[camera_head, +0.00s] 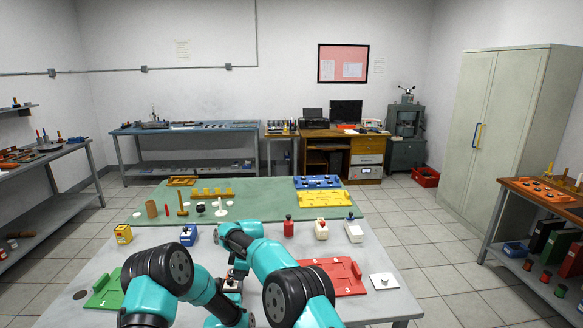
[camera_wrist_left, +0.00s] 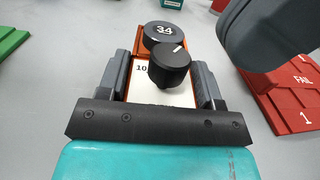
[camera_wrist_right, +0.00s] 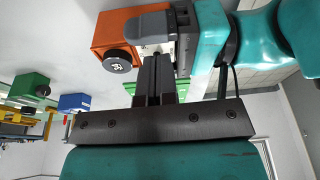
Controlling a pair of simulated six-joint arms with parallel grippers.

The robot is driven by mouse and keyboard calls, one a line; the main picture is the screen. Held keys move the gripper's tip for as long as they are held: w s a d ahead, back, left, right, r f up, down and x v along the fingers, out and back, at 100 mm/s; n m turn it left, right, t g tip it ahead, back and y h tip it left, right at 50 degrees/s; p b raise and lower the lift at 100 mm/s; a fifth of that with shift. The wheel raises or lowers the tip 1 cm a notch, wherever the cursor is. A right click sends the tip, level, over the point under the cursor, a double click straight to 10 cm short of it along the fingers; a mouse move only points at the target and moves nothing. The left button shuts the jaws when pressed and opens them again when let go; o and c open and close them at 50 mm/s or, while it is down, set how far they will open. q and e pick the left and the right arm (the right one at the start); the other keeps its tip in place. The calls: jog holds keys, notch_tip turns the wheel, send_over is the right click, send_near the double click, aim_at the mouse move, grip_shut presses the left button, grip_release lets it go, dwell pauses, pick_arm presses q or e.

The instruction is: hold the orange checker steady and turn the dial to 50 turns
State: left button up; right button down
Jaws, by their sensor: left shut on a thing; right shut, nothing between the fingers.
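The orange checker (camera_wrist_left: 138,42) stands in the left wrist view with a white top marked 10, a black dial (camera_wrist_left: 170,72) with a white pointer line, and a black round readout (camera_wrist_left: 164,32) showing 34. My left gripper (camera_wrist_left: 158,82) is shut on the checker, one finger along each side. My right gripper (camera_wrist_right: 155,62) is shut and empty close to the checker, which shows orange in the right wrist view (camera_wrist_right: 115,32). The dial is not clear in that view. In the head view my arms hide most of the checker.
A red FAIL tray (camera_head: 345,277) lies right of the checker, and a green tray (camera_head: 104,291) lies left. Colored small devices, including a blue one (camera_head: 188,236) and a red one (camera_head: 289,229), stand behind my arms. A white plate (camera_head: 384,281) lies at the right.

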jog(key=v, duration=0.2)
jog(key=a+v, duration=0.1)
jog(key=v, duration=0.1)
jog(key=shift+r, duration=0.1)
pick_arm(q)
jog(key=o, duration=1.1)
jog(key=shift+s, duration=0.1)
jog(key=s, duration=1.1)
jog(key=shift+s, duration=0.4)
